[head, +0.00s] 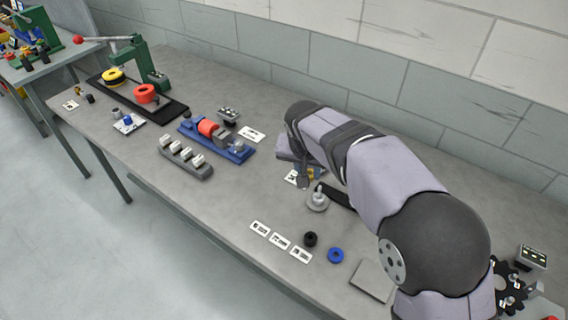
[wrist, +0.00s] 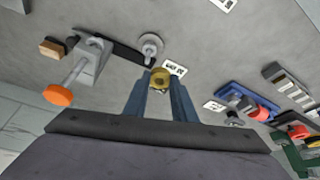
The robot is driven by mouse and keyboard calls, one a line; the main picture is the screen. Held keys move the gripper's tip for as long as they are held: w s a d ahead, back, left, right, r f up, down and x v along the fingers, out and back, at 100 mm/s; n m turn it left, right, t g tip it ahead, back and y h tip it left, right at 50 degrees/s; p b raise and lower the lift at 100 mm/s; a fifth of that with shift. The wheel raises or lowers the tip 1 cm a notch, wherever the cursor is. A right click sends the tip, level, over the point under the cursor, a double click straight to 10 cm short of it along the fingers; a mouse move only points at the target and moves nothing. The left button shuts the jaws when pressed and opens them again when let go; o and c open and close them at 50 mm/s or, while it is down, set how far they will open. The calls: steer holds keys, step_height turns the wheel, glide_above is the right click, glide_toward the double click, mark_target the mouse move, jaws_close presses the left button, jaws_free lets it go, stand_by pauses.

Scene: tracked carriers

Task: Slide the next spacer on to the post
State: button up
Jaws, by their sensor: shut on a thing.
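My gripper (wrist: 160,88) is shut on a yellow spacer (wrist: 160,76), which sits between the fingertips in the wrist view. In the head view my gripper (head: 302,178) hangs just behind the post, and a bit of yellow shows there. The grey post (head: 318,194) stands upright on a round base; it also shows in the wrist view (wrist: 150,44), just beyond the held spacer and apart from it. A black spacer (head: 310,239) and a blue spacer (head: 336,255) lie on the bench in front. Whether the post bears any spacer is unclear.
A black bar (wrist: 118,48) runs from the post to a grey clamp (wrist: 92,62) with an orange knob (wrist: 57,95). White cards (head: 280,240) lie near the loose spacers. A blue fixture (head: 235,151) and grey rack (head: 185,160) stand left. Bench between rack and cards is clear.

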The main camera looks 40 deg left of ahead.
steer(key=p, duration=0.4)
glide_toward(320, 186)
step_height(320, 186, up, 3)
steer(key=d, duration=0.2)
steer(key=w+d+f+p, duration=0.1)
steer(key=d+f+p, duration=0.1)
steer(key=a, duration=0.1)
steer(key=w+a+f+n, duration=0.1)
steer(key=a, duration=0.1)
steer(key=w+a+n+b, duration=0.1)
steer(key=shift+a+f+y, duration=0.25)
steer(key=shift+a+y, duration=0.05)
steer(key=shift+y, duration=0.1)
steer(key=shift+s+f, duration=0.1)
steer(key=shift+f, duration=0.05)
steer(key=shift+f+b, duration=1.15)
steer(key=shift+f, duration=0.65)
steer(key=shift+f+b, duration=1.3)
steer(key=shift+f, duration=0.05)
stand_by(1.5)
